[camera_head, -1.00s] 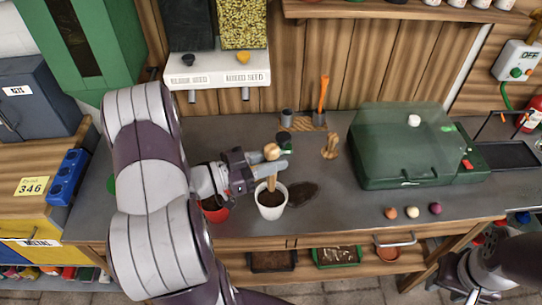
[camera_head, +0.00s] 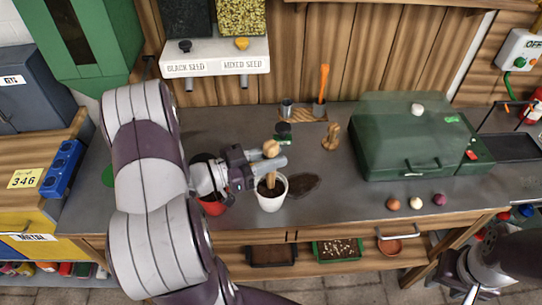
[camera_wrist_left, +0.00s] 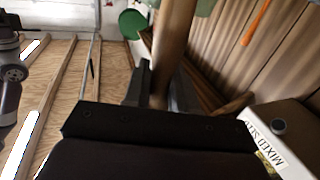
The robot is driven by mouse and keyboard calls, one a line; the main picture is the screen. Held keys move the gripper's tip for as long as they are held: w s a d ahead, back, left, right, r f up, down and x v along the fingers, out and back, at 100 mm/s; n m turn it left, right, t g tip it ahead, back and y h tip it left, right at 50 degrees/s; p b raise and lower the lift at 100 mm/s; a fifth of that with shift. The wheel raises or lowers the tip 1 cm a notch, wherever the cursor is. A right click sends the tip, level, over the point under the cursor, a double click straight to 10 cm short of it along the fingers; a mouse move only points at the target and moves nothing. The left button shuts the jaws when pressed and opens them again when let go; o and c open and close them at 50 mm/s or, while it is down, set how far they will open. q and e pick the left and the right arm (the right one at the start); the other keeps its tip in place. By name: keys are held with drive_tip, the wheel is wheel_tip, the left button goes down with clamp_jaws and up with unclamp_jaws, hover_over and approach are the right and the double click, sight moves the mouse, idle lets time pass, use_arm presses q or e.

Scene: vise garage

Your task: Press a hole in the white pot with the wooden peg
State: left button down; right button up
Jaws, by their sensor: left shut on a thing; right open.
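My left gripper (camera_head: 270,166) is shut on the wooden peg (camera_head: 271,149), which has a round knob on top. The peg is roughly upright and its shaft points down into the white pot (camera_head: 271,202). The pot holds dark soil; the lower end of the peg is at the soil, and I cannot tell how deep it goes. In the left wrist view the peg's shaft (camera_wrist_left: 174,45) stands between the fingers and the pot does not show. My right gripper (camera_head: 471,294) is open and empty at the bottom right, partly cut off by the frame.
A red pot (camera_head: 213,207) stands left of the white pot, partly behind my left gripper. A soil patch (camera_head: 304,184) lies right of it. A green lidded box (camera_head: 408,140) and several small balls (camera_head: 415,203) are further right. Seed dispensers (camera_head: 214,58) hang above.

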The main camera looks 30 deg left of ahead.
sight(271, 144)
use_arm(q)
drive_tip(key=shift+f+b, duration=0.35)
drive_tip(key=shift+f, duration=0.15)
idle(0.3)
idle(0.9)
wheel_tip(271, 144, up, 7)
drive_tip(key=p, duration=0.7)
wheel_tip(271, 144, up, 6)
drive_tip(key=p, duration=0.6)
